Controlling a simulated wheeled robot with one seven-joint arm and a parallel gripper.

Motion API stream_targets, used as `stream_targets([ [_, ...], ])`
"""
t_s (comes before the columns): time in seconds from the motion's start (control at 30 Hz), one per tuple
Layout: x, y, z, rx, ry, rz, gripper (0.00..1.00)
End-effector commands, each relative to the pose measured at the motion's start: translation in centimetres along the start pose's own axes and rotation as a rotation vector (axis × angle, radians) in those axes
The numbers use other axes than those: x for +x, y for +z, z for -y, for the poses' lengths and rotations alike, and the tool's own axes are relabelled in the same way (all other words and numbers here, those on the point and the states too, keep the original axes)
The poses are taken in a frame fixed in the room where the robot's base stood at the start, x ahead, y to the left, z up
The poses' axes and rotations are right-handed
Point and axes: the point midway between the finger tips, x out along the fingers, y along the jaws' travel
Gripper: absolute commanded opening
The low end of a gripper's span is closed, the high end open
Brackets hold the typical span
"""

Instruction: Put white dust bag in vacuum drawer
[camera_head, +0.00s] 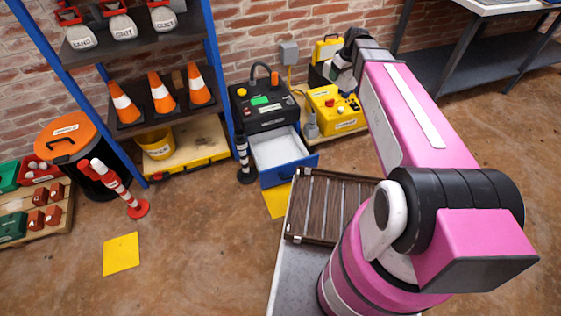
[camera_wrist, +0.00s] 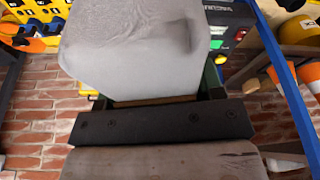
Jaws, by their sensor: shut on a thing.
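My gripper (camera_head: 344,62) is at the far end of my pink arm, high up in front of the brick wall. It is shut on a pale grey-white bag (camera_wrist: 135,45), which fills the upper middle of the wrist view. In the head view only a small pale part of the bag shows, mostly hidden by my gripper. I cannot read a label on it. The vacuum (camera_head: 262,103) is a black unit with a green button. Its blue-fronted drawer (camera_head: 290,172) is pulled open below, with a pale, empty-looking inside. The gripper is above and to the right of the drawer.
A yellow machine (camera_head: 335,110) stands right of the vacuum. A black-and-white post (camera_head: 243,158) stands left of the drawer. A blue-framed shelf (camera_head: 222,75) holds orange cones (camera_head: 161,92) and labelled bags (camera_head: 123,27). A slatted wooden rack (camera_head: 330,205) lies in front.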

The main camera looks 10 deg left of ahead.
Motion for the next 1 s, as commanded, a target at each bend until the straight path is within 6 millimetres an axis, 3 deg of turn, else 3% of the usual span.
stream_targets([
  [0.03,2.5,-1.0,0.4,-0.062,-0.021,0.004,0.33],
  [0.43,19.2,-4.2,7.1,-0.572,-0.163,0.003,0.33],
  [0.8,35.3,-3.3,15.3,-1.028,-0.289,0.003,0.33],
  [1.0,41.4,-1.8,18.9,-1.205,-0.337,0.002,0.33],
])
